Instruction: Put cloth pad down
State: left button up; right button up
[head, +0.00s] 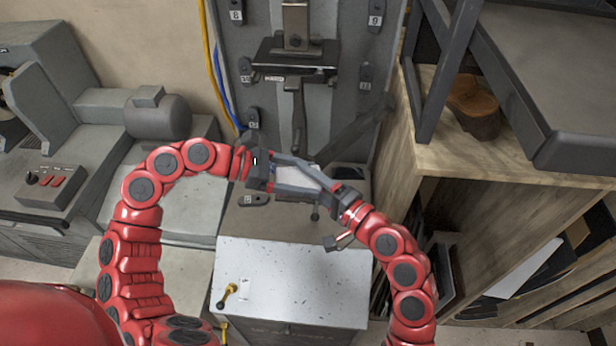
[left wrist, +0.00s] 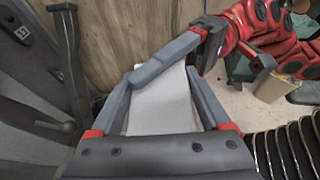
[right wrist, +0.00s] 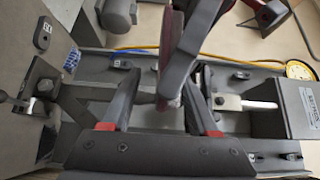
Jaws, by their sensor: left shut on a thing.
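The white cloth pad (head: 294,177) is between the fingers of my left gripper (head: 296,168), held in the air above the grey-white machine top. In the left wrist view the pad (left wrist: 163,108) lies flat and pale between the left fingers (left wrist: 163,88). My right gripper (head: 318,184) comes in from the right, close to the left gripper. One of its fingers crosses in front of the pad in the left wrist view. In the right wrist view the right fingers (right wrist: 160,98) stand apart, with part of the left gripper between them. That gripper hides part of the right finger.
Below is a speckled white-topped cabinet (head: 290,290) with a yellow-black handle (head: 228,294). The grey stitcher column (head: 310,100) stands behind the grippers. A wooden shelf unit (head: 530,190) is on the right, a grey motor (head: 158,118) on the left.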

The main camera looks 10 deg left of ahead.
jog(key=shift+d, duration=0.1)
pick_arm(q)
jog(key=w+d+n+t+y, duration=0.2)
jog(key=w+d+n+t, duration=0.2)
jog(key=w+d, duration=0.3)
jog(key=shift+w+d+n+t, duration=0.3)
jog(key=shift+w+t, duration=0.2)
jog(key=shift+w, duration=0.45)
pick_arm(e)
jog(key=v, duration=1.1)
jog(key=shift+s+d, duration=0.25)
jog(key=shift+s, duration=0.05)
